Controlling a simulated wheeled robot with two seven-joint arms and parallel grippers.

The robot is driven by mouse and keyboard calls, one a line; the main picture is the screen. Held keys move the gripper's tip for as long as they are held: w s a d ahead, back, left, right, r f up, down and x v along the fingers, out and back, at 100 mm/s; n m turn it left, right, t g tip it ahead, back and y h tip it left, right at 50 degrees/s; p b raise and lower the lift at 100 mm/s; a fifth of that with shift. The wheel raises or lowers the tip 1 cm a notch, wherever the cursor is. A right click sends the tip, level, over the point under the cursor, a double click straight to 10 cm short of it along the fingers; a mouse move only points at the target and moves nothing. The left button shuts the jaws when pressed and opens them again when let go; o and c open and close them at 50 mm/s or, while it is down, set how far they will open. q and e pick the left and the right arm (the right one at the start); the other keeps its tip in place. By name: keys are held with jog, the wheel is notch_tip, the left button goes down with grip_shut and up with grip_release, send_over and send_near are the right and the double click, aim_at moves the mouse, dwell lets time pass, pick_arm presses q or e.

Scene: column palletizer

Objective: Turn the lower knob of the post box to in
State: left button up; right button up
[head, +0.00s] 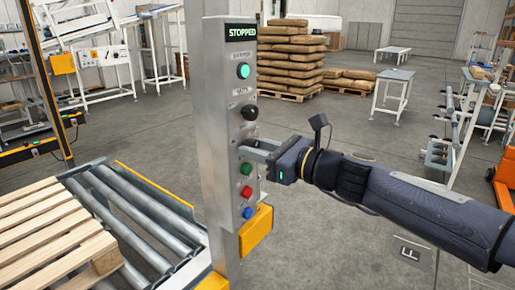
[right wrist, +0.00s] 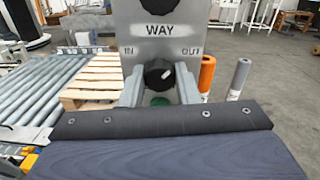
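The grey post box (head: 218,130) stands upright and its display reads STOPPED. Its lower knob (right wrist: 157,74) is black, under the label WAY, with IN at left and OUT at right. The knob's white mark points up and right, toward the OUT side. My right gripper (head: 254,149) reaches the box from the right. In the right wrist view its two fingers stand either side of the lower knob, with a small gap showing at the right; contact on the left is unclear. The upper knob (head: 249,112) is free above. My left gripper is not in view.
Green (head: 246,169), red (head: 246,191) and blue (head: 247,213) buttons sit just below the gripper on the box. A roller conveyor (head: 135,215) with a wooden pallet (head: 45,235) lies at left. Stacked sacks (head: 290,60) stand far behind.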

jog(key=c, duration=0.4)
jog(key=shift+a+f+n+h+b, duration=0.15)
jog(key=shift+n+b, duration=2.3)
jog(key=shift+n, duration=1.4)
jog(key=shift+d+n+h+b, duration=0.15)
jog(key=shift+n+b, duration=2.3)
jog(key=shift+n, duration=1.4)
jog(key=shift+a, duration=0.1)
